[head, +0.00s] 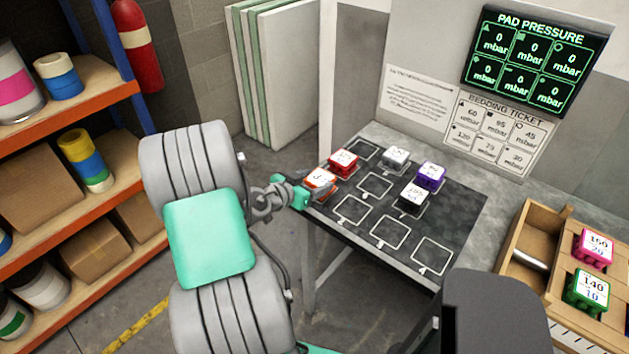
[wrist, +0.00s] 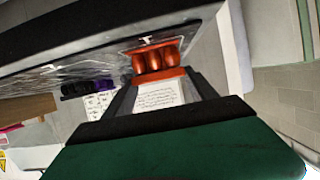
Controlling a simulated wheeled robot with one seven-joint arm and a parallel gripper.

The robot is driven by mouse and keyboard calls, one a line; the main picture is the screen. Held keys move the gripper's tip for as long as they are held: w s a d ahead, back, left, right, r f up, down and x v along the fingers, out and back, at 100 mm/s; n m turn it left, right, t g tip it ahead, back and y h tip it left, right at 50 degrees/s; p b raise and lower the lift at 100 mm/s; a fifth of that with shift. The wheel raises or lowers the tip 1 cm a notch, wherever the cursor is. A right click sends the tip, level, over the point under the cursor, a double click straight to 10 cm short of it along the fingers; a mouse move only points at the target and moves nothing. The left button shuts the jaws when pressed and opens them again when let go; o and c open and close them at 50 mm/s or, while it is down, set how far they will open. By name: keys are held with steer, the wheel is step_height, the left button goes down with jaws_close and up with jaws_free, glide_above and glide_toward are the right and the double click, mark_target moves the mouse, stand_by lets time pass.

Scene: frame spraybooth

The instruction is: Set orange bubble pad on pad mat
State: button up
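The orange bubble pad (head: 320,180) has a white top label. It is at the near-left corner of the dark pad mat (head: 452,212), over the marked place there. In the wrist view its orange body and rounded bubbles (wrist: 155,60) face the mat surface; I cannot tell whether they touch it. My gripper (head: 305,189) reaches in from the left at mat height, its teal fingertips at the pad. In the wrist view the two fingers (wrist: 162,92) flank the pad's orange edge and look closed on it.
Red (head: 343,162), white (head: 395,158), purple (head: 430,175) and black (head: 413,198) pads stand on the mat. Several outlined places are empty. A wooden tray (head: 526,234) with pink (head: 593,250) and green (head: 587,290) pads is at right. An orange shelf (head: 75,104) stands left.

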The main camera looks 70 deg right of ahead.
steer(key=o, duration=0.4)
steer(key=shift+c, duration=0.2)
steer(key=shift+r, duration=0.25)
steer(key=b+v, duration=0.1)
steer(key=v, duration=1.1)
steer(key=w+a+f+n+t+y, duration=0.2)
steer(key=w+a+n+t+y, duration=0.5)
steer(key=w+a, duration=0.85)
steer(key=w+a+r+n+t+y, duration=0.1)
steer(key=a+r+n+y, duration=0.1)
steer(key=a+n, duration=0.6)
steer(key=w+a+r+n+y, duration=0.1)
steer(key=a+r+n+y, duration=0.2)
steer(key=a, duration=1.5)
steer(key=n, duration=0.4)
steer(key=shift+n+t+y, duration=0.3)
steer(key=shift+n+t, duration=0.1)
